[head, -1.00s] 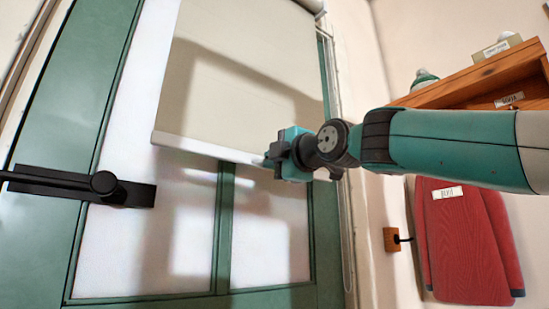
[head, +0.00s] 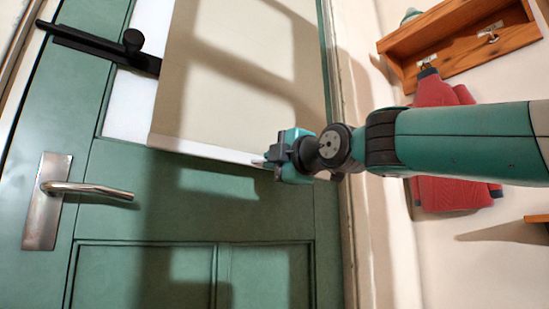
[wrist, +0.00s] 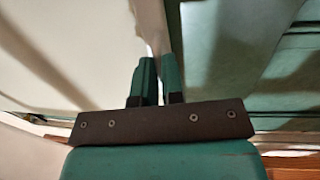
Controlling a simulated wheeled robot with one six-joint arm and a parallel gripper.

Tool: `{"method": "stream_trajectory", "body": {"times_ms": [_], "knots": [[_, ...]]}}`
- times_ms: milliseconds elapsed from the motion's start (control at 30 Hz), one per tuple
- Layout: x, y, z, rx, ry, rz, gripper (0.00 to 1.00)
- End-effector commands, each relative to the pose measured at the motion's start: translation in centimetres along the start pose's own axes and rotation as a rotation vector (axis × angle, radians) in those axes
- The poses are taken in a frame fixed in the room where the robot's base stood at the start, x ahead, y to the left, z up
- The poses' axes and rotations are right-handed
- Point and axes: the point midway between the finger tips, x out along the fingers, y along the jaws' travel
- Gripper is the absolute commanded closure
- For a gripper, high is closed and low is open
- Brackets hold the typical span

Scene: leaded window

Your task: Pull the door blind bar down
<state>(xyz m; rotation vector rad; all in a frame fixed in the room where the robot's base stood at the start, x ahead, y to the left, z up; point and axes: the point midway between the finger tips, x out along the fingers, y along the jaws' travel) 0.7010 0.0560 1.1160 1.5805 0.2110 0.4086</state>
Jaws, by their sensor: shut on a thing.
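The door blind (head: 235,75) is a cream sheet hanging over the upper part of the green door (head: 110,180). Its white bottom bar (head: 205,150) slants slightly down to the right. My gripper (head: 268,160) is shut on the bar near its right end. In the wrist view my gripper's two green fingers (wrist: 158,82) close on the bar's edge (wrist: 152,25), with the blind (wrist: 60,50) to the left and the green door to the right. The fingers hide the gripped part of the bar.
A black latch (head: 100,45) is on the door at upper left, and a metal lever handle (head: 90,190) is lower left. A wooden shelf (head: 470,50) with a red garment (head: 440,110) below it is on the right wall. The door below the bar is clear.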

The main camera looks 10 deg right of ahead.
Motion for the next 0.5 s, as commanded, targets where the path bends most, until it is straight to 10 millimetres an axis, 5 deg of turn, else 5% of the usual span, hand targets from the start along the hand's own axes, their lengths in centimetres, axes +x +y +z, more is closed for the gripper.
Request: {"method": "stream_trajectory", "body": {"times_ms": [500], "knots": [[-0.18, -1.77, 0.0, -0.001, 0.001, -0.008, 1.0]]}}
